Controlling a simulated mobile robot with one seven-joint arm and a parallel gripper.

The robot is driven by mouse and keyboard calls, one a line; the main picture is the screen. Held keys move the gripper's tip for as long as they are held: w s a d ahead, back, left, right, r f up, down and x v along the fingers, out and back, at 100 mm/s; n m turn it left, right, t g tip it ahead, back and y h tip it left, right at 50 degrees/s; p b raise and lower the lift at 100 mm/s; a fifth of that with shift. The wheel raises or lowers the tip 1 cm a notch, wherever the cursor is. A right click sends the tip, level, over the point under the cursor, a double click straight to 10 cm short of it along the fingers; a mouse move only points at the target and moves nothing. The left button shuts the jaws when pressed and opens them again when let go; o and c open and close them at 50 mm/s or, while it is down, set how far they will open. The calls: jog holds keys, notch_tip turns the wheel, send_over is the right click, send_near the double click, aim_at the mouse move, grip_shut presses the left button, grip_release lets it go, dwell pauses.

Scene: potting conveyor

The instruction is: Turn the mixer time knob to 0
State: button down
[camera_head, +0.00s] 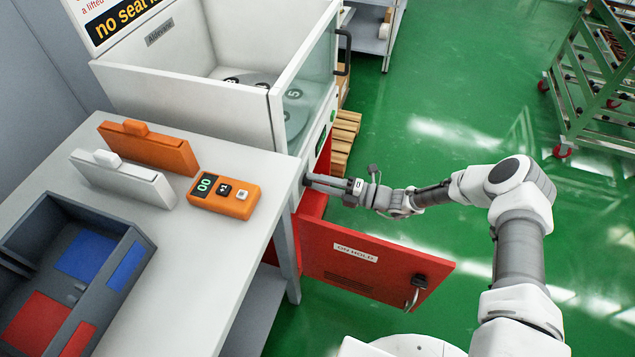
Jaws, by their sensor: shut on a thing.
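The white machine (190,100) with a clear front panel stands at the back of the bench, and I take it for the mixer. Its narrow front side carries a small green display (320,141) and a round green spot (333,115). My gripper (308,181) reaches in from the right, its fingertips against the lower end of that front side. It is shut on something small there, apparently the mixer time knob. The knob is hidden by the fingers, so its setting cannot be read.
A red door (365,262) labelled ON HOLD stands open below my forearm. An orange timer box (224,195), an orange block (148,150), a white block (122,181) and a dark compartment tray (130,240) occupy the bench (190,270). Green floor lies open at right, before a wheeled rack (590,85).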

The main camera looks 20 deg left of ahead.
jog(key=shift+n+b, duration=3)
jog(key=shift+n, duration=14.5)
jog(key=shift+c, duration=2)
grip_release()
